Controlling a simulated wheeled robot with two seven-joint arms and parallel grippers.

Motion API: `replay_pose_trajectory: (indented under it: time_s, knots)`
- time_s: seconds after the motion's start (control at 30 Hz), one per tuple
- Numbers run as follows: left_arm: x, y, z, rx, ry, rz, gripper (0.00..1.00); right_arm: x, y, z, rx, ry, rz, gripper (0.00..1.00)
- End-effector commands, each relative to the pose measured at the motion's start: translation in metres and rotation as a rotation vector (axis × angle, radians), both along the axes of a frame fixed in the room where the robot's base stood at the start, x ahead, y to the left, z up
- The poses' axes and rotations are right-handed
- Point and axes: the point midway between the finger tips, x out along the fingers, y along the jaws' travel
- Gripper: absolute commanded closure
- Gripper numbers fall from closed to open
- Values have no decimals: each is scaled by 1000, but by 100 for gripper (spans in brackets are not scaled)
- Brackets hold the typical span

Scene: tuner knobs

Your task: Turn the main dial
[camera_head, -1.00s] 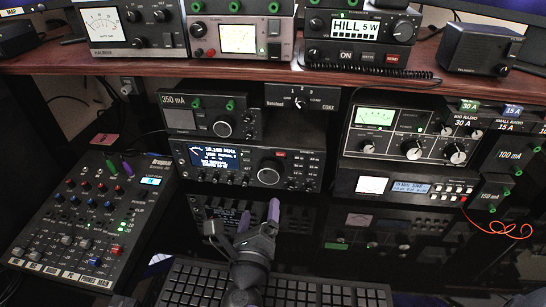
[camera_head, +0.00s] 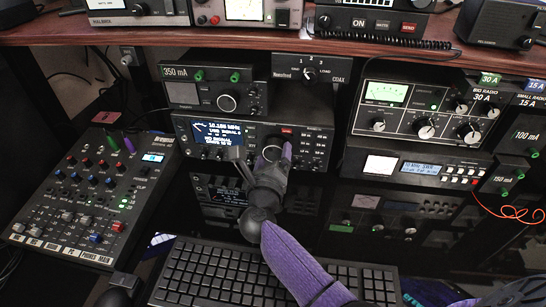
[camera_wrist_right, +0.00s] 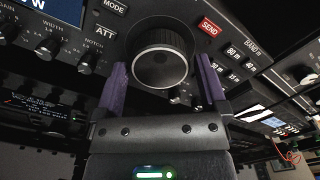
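The main dial (camera_head: 272,147) is the large black round knob on the front of the middle radio (camera_head: 318,150), right of its lit blue display. In the right wrist view the dial (camera_wrist_right: 162,62) shows large at the top centre, with a pale rim. My right gripper (camera_head: 263,156) is open in front of it. In the wrist view the right gripper (camera_wrist_right: 164,80) has one purple finger at the left and one at the right of the dial. Whether either finger touches the dial cannot be told.
Small knobs and buttons, including a red SEND button (camera_wrist_right: 209,27), surround the dial. A keyboard (camera_head: 200,275) lies below, a mixer (camera_head: 95,195) stands left, and another radio (camera_head: 420,120) stands right. A wooden shelf (camera_head: 240,37) with more devices runs above.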

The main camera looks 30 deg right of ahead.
Motion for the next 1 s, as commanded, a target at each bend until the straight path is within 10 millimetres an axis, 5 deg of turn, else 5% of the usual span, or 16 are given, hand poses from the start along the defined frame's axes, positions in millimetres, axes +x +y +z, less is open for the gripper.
replay_pose_trajectory:
  time_s: [0.03, 0.33, 1.0]
  knots:
    - [0, 0, 0, 0, -1, 0, 41, 0, 0, 0, 0, 0, 0, 21]
    - [-2, 0, 0, 1, 3, -1, 41, 0, 0, 0, 0, 1, 1, 81]
    - [1, 3, 29, 0, -22, -9, 41, -1, 1, 3, -263, 203, 1, 81]
